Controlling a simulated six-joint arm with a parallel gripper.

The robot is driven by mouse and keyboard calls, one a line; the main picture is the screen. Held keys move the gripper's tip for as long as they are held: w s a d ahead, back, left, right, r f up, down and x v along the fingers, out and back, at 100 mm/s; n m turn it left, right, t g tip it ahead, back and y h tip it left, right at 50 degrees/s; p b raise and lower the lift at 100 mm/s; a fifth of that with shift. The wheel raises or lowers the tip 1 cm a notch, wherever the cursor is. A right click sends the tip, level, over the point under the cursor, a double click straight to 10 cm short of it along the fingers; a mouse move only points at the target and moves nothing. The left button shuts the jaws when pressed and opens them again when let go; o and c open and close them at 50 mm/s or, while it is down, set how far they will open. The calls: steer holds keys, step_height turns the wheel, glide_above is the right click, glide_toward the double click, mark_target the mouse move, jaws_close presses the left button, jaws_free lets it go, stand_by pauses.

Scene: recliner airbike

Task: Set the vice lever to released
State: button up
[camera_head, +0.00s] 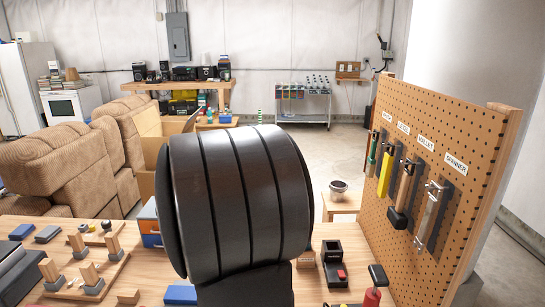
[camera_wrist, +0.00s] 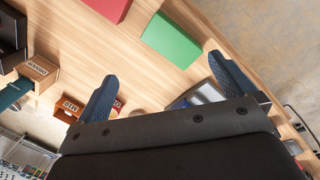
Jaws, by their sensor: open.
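I cannot make out a vice lever for certain. In the head view, a black-handled lever on a red body (camera_head: 374,288) stands at the bottom right edge of the bench, cut off by the frame. A black block-like device with a red part (camera_head: 333,265) sits to its left; I cannot tell whether either is the vice. My gripper (camera_wrist: 160,68) shows in the wrist view with its two blue fingers wide apart and nothing between them, above the wooden bench. In the head view my dark arm hides the middle of the bench and the gripper.
The wrist view shows a green block (camera_wrist: 170,40), a red block (camera_wrist: 108,8) and a labelled wooden box (camera_wrist: 38,70) on the bench. A pegboard (camera_head: 440,135) with hanging tools rises at the right. Wooden pegs on grey bases (camera_head: 88,275) stand at the left.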

steer(key=c, duration=1.1)
steer(key=shift+s+a+f, duration=0.1)
steer(key=shift+a, duration=0.2)
steer(key=c, duration=0.7)
steer(key=a+n+h, duration=0.1)
steer(key=a+n, duration=0.1)
steer(key=s+a+f+n+h, duration=0.1)
steer(key=a+n, duration=0.1)
steer(key=s+a+n+t+h, duration=0.1)
steer(key=a+n+h, duration=0.1)
steer(key=a, duration=0.1)
steer(key=shift+f+n, duration=0.25)
steer(key=shift+n, duration=0.05)
jaws_close()
steer(key=s+a+n+t, duration=0.5)
steer(key=s+a+n, duration=0.1)
steer(key=a, duration=0.6)
steer(key=s+a+f+n+t, duration=0.1)
steer(key=s+a+n+t, duration=0.5)
steer(key=a, duration=0.6)
steer(key=shift+s+a+f+y, duration=0.15)
steer(key=shift+s+f+y, duration=0.15)
steer(key=shift+s, duration=0.9)
